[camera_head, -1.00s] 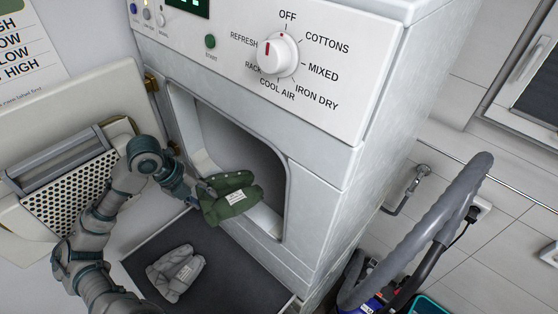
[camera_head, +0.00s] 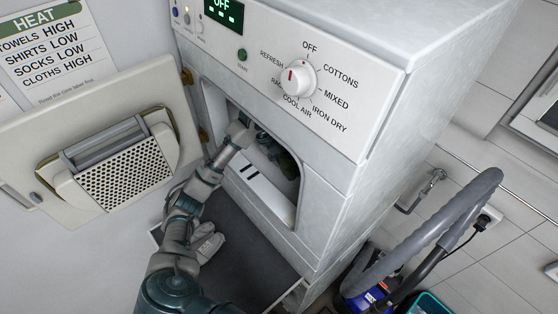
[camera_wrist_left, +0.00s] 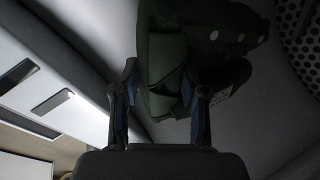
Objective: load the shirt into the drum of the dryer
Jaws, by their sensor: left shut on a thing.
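My left arm reaches through the open door of the dryer (camera_head: 335,170). In the left wrist view my left gripper (camera_wrist_left: 160,85) is shut on a dark green shirt (camera_wrist_left: 200,28) with pale buttons. The shirt hangs beyond the fingers, near a perforated drum wall (camera_wrist_left: 303,40). In the head view the gripper is mostly inside the opening, and only a dark green part of the shirt (camera_head: 286,163) shows past it. The rest of the shirt is hidden by the dryer front. My right gripper is out of view.
A grey folded garment (camera_head: 208,243) lies on a dark surface (camera_head: 250,262) below the opening, partly behind my arm. The open door (camera_head: 70,160) stands at the left. A grey hose (camera_head: 440,215) and blue appliance are at the right.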

